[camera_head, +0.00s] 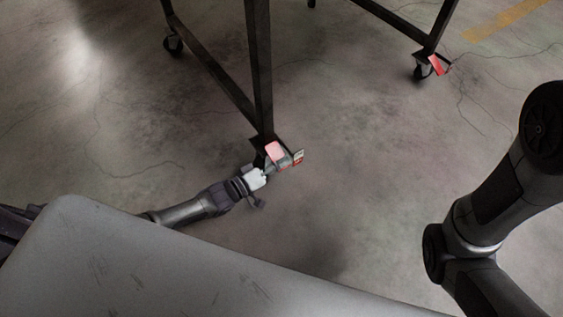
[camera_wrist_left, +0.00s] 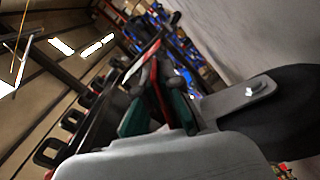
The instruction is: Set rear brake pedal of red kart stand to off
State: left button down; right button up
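The kart stand is a dark metal frame (camera_head: 260,75) on casters in the head view. At its nearest corner, a red brake pedal (camera_head: 275,151) sits by the caster, with a red and white piece (camera_head: 298,157) beside it. My left gripper (camera_head: 276,166) is low at this corner, overlapping the pedal area. In the left wrist view its green-padded fingers (camera_wrist_left: 158,115) stand apart, with a thin red edge (camera_wrist_left: 157,92) between them. I cannot tell whether they touch it. The corner's caster wheel (camera_wrist_left: 285,112) and grey bracket (camera_wrist_left: 236,98) fill the right side.
Another caster with a red pedal (camera_head: 437,64) is at the upper right, and a further caster (camera_head: 172,43) at the upper left. The concrete floor (camera_head: 370,190) around the near corner is clear. My right arm crosses the right side; its gripper is out of view.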

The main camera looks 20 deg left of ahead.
pick_arm(q)
jog(key=shift+r, duration=0.15)
dwell(0.4)
jog(key=shift+s+d+r+n+p, duration=0.1)
jog(key=shift+r+n+p, duration=0.3)
jog(key=shift+n, duration=0.25)
jog(key=shift+s+d+r+n+p, duration=0.1)
jog(key=shift+r+n+p, duration=0.15)
jog(key=shift+n+p, duration=0.35)
jog(key=shift+r+n+p, duration=0.25)
jog(key=shift+r+n, duration=0.15)
jog(key=shift+n, duration=0.4)
jog(key=shift+r+n+p, duration=0.25)
jog(key=shift+r+n, duration=0.15)
jog(key=shift+n, duration=0.35)
jog(key=c, duration=1.3)
grip_release()
jog(key=shift+c, duration=0.2)
jog(key=v, duration=1.2)
